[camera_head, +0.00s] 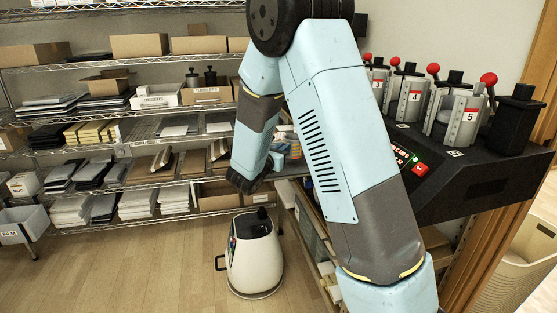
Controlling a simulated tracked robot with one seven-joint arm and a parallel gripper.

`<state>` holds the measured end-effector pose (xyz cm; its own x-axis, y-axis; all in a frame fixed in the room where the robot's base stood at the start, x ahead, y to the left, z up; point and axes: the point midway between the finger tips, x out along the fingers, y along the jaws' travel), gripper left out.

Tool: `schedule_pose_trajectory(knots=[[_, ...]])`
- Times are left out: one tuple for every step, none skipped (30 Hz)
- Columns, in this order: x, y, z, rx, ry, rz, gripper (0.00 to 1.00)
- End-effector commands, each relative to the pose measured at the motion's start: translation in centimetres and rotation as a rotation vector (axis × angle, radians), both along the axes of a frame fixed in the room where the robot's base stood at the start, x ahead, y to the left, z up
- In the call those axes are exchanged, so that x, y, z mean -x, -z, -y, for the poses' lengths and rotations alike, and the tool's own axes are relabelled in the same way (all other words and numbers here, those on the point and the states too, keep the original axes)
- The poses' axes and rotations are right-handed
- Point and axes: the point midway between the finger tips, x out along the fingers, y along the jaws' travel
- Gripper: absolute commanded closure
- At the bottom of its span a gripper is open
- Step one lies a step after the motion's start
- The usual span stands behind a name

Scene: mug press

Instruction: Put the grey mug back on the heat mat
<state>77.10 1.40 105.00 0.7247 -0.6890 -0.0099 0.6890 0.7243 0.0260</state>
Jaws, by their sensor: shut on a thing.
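My arm rises from the bottom right, bends at the top and comes down at the middle left. It ends in a dark wrist part in front of the shelving. I cannot make out my gripper's fingers or anything held in them. I see no grey mug that I can pick out. I cannot identify the heat mat either. A black press machine (457,187) stands at the right, partly behind my arm. It carries grey clamp cylinders labelled 3, 4 (404,99) and 5 (460,120), with red-knobbed levers.
Wire shelving (130,63) with boxes and stacked packs fills the back left. A white floor-standing unit (254,260) with a black top stands below my wrist. A white bin labelled FILM (20,227) is at far left, a beige basket (522,265) at bottom right. Floor at left is clear.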

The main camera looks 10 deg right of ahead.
Motion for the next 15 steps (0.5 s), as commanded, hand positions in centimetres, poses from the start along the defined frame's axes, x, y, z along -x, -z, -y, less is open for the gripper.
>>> schedule_pose_trajectory(knots=[[-0.2, 0.2, 0.1, 0.001, 0.001, -0.001, 1.0], [-0.3, 0.4, 0.2, 0.001, 0.001, -0.001, 1.0], [-0.5, 0.8, 0.2, 0.002, 0.0, -0.002, 1.0], [-0.4, 1.2, 0.2, 0.002, 0.0, -0.003, 1.0], [-0.4, 1.6, 0.2, 0.002, 0.0, -0.003, 1.0], [-0.4, 2.2, 0.2, 0.001, 0.0, -0.003, 1.0], [-0.4, 2.6, 0.2, 0.002, 0.0, -0.003, 1.0], [-0.4, 2.9, 0.2, 0.002, 0.0, -0.003, 1.0], [-0.4, 3.3, 0.2, 0.001, 0.0, -0.003, 1.0], [-0.4, 3.4, 0.2, 0.001, 0.0, -0.002, 1.0], [-0.4, 3.5, 0.2, 0.001, 0.0, -0.001, 1.0], [-0.4, 3.5, 0.2, 0.0, 0.0, 0.0, 1.0], [-0.4, 3.5, 0.2, 0.0, 0.0, 0.0, 1.0], [-0.4, 3.5, 0.2, 0.0, 0.0, 0.0, 1.0], [-0.4, 3.5, 0.1, 0.0, 0.0, 0.0, 1.0]])
